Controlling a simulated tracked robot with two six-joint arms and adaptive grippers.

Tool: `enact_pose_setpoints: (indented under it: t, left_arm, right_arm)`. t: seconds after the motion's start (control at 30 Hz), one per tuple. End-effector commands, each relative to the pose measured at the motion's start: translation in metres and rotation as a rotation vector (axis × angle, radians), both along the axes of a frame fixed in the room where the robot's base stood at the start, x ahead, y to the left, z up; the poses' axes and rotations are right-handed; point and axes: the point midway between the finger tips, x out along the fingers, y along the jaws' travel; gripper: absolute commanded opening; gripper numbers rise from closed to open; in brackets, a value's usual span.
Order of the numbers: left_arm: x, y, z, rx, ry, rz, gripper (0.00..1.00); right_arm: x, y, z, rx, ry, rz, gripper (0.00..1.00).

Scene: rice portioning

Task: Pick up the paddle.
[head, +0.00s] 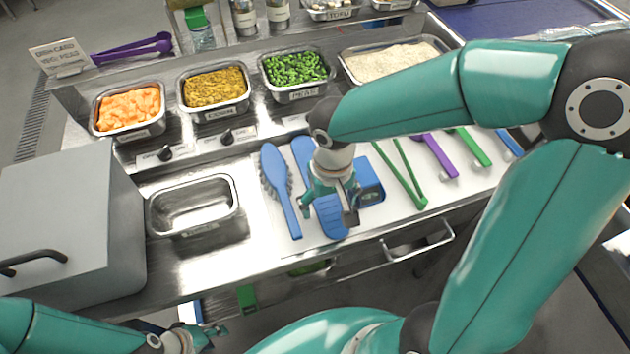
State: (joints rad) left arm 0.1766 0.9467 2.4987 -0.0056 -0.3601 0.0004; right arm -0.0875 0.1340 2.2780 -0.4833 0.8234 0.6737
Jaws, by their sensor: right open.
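The gripper and wrist hide the paddle's middle part. I cannot tell whether the fingers touch it. My left gripper (207,337) is low at the bottom left, away from the paddle; its jaws are too small and partly hidden to read.
A blue brush (274,170) lies close left of the paddle. A blue scoop (371,183) and green tongs (406,178) lie to its right. An empty metal pan (189,232) and a grey box (60,230) stand left. Food pans, including white rice (390,60), line the back.

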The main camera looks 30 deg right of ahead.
Motion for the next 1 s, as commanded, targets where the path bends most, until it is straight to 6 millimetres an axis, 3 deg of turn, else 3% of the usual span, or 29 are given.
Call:
enact_pose_setpoints:
  t: [0.2, 0.57, 1.0]
  left_arm:
    - [-0.0001, 0.0, 0.0, 0.0, 0.0, 0.0, 0.4]
    - [-0.0001, 0.0, 0.0, 0.0, 0.0, 0.0, 0.4]
    - [-0.0001, 0.0, 0.0012, 0.0, 0.0, 0.0, 0.4]
  right_arm:
    - [0.0002, 0.0, -0.0002, 0.0, -0.001, 0.0, 0.83]
    - [0.0003, 0.0, 0.0001, 0.0, -0.001, 0.0, 0.23]
    - [0.0015, 0.0002, 0.0082, 0.0, -0.005, 0.0, 0.22]
